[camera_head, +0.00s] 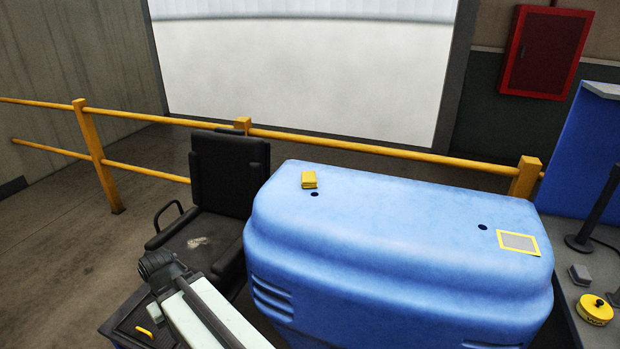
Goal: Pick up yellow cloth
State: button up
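A small folded yellow cloth (309,180) lies on top of the large blue rounded casing (400,225), near its far left corner and just behind a small dark hole. It is in full view with nothing touching it. Part of my arm, a pale link with dark joints, shows at the lower left, in front of the chair and left of the casing. I see no gripper fingers in this view, so their opening does not show.
A black chair (228,176) stands left of the casing. A yellow railing (350,144) runs behind. A yellow-framed grey plate (518,242) is on the casing's right. A side counter at right holds a round yellow tin (594,309) and a small grey block (579,275).

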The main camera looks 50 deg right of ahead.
aim_at(309, 180)
jog(key=i, duration=1.5)
jog(key=u, duration=0.1)
